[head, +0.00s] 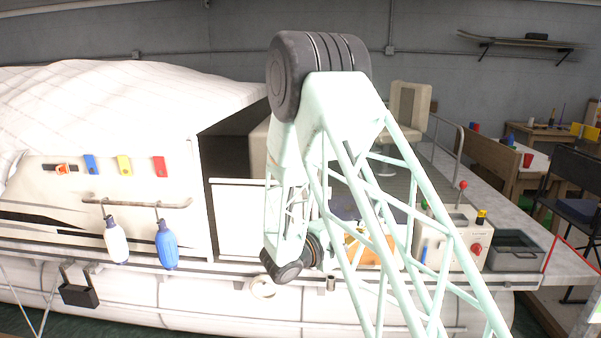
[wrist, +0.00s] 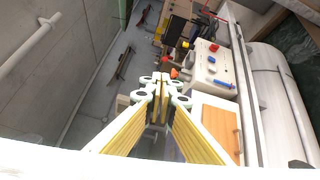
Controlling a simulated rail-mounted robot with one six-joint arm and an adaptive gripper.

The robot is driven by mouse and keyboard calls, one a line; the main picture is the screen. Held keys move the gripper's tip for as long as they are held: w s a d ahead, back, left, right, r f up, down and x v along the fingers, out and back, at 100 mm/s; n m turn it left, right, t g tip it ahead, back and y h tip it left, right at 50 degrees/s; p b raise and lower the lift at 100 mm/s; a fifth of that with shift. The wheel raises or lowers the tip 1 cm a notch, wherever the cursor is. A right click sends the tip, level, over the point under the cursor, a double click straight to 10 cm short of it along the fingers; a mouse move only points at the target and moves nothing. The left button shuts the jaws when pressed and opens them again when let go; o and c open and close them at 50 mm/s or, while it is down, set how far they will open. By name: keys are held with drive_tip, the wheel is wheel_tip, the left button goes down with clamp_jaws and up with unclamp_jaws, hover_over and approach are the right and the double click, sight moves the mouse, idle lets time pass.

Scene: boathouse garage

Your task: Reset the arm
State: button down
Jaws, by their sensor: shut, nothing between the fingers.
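My gripper (wrist: 160,84) shows in the wrist view with its two yellow-lined fingers meeting at the tips. It is shut, with nothing between the fingers, and no object touches it. In the head view my pale green lattice arm rises at the middle, bends at a dark joint at the top and comes down to another dark joint near the boat's side rail. I cannot make out the fingers in the head view.
A white control box (head: 455,238) with a red-knobbed lever stands right of my arm, beside a dark grey tray (head: 514,251). A white fender (head: 116,243) and blue fender (head: 166,245) hang at left. An orange-brown panel (wrist: 216,127) lies right of my gripper.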

drive_tip(key=s+d+r+m+g+y, duration=0.1)
drive_tip(key=s+d+r+m+g, duration=0.25)
drive_tip(key=s, duration=0.65)
drive_tip(key=s+d+r+m+g+y, duration=0.1)
drive_tip(key=s+d+r+g+y, duration=0.15)
drive_tip(key=s+d+r, duration=0.6)
drive_tip(key=s+d+m+g+y, duration=0.15)
drive_tip(key=s+g, duration=0.25)
drive_tip(key=s, duration=0.9)
drive_tip(key=s+a+m+y, duration=0.2)
drive_tip(key=s+a+y, duration=0.15)
drive_tip(key=s, duration=1.05)
drive_tip(key=s+a+r+t+y, duration=0.3)
drive_tip(key=s+a+y, duration=0.3)
drive_tip(key=s+a, duration=0.4)
drive_tip(key=shift+s+a+m+t, duration=0.4)
drive_tip(key=shift+a+t, duration=0.1)
drive_tip(key=shift+a, duration=0.4)
